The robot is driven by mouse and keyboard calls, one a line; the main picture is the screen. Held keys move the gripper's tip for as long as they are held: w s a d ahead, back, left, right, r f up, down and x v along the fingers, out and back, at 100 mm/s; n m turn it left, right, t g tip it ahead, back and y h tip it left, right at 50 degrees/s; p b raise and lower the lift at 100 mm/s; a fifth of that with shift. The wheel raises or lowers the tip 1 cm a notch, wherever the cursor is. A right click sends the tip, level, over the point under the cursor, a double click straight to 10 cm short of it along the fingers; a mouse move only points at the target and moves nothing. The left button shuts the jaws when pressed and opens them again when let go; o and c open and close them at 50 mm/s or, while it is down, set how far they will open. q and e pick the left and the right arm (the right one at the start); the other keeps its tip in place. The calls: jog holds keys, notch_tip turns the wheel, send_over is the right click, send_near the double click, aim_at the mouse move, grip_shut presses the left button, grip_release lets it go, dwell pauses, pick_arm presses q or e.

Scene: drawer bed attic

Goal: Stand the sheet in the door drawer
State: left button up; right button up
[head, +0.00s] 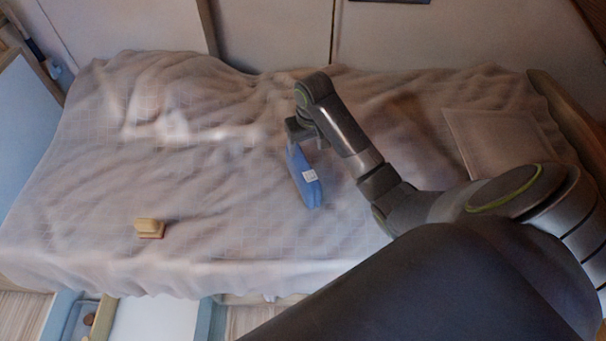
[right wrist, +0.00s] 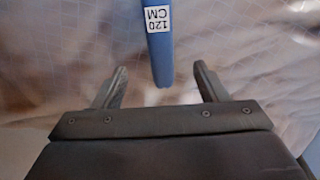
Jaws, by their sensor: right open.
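A blue folded sheet (head: 304,178) with a white label stands on the bed, just below my right gripper in the head view. In the right wrist view the sheet (right wrist: 160,55) shows as a narrow blue edge with a label reading 120 CM. My right gripper (right wrist: 158,88) is open, and the sheet's near end lies between and just ahead of its fingers, with gaps on both sides. In the head view the gripper (head: 297,130) is at the sheet's upper end. My left gripper is not in view. Drawers (head: 150,318) show in part below the bed.
A wooden block-like object (head: 149,228) with a reddish base sits on the bed at left. A pillow (head: 497,140) lies at right. The rumpled bed cover (head: 220,190) is otherwise clear around the sheet. A wall stands behind the bed.

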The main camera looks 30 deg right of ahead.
aim_at(303, 163)
jog(key=f, duration=0.2)
jog(key=w+f, duration=0.1)
jog(key=f, duration=0.4)
jog(key=shift+w+d+f+b, duration=0.1)
jog(key=shift+w+f+b, duration=0.05)
jog(key=shift+f+b, duration=0.25)
jog(key=shift+w+d+f+b, duration=0.15)
jog(key=shift+w+f, duration=0.25)
jog(key=shift+f, duration=0.85)
jog(key=shift+w+a+f+b, duration=0.15)
jog(key=shift+w+f, duration=0.25)
jog(key=shift+f, duration=0.8)
jog(key=shift+d, duration=0.1)
jog(key=c, duration=1.4)
notch_tip(303, 163, up, 10)
jog(key=shift+f+p, duration=0.15)
jog(key=shift+p, duration=0.4)
jog(key=shift+r, duration=0.2)
